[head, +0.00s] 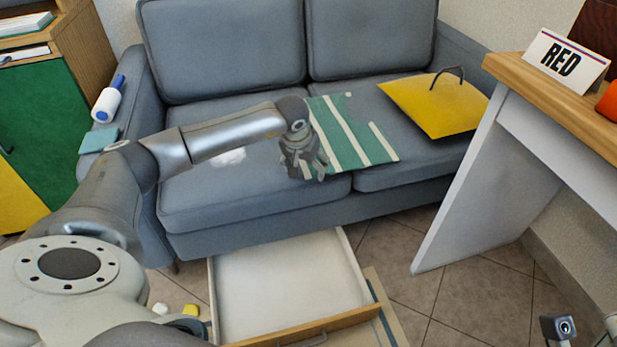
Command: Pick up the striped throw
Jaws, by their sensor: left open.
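The striped throw (352,136), green with cream stripes, lies flat across the seat cushions of the grey sofa (215,45). My left gripper (307,174) is open and points down at the throw's left front corner, over the seat. The gripper and wrist hide part of the throw's left edge. I cannot tell whether the fingers touch the cloth. My right gripper is not in view.
A yellow cushion-like piece with a dark handle (436,104) lies right of the throw. A blue-and-white bottle (107,103) and a teal cloth (98,140) rest on the left armrest. An open drawer (285,285) is in front. A desk with a RED sign (563,60) stands right.

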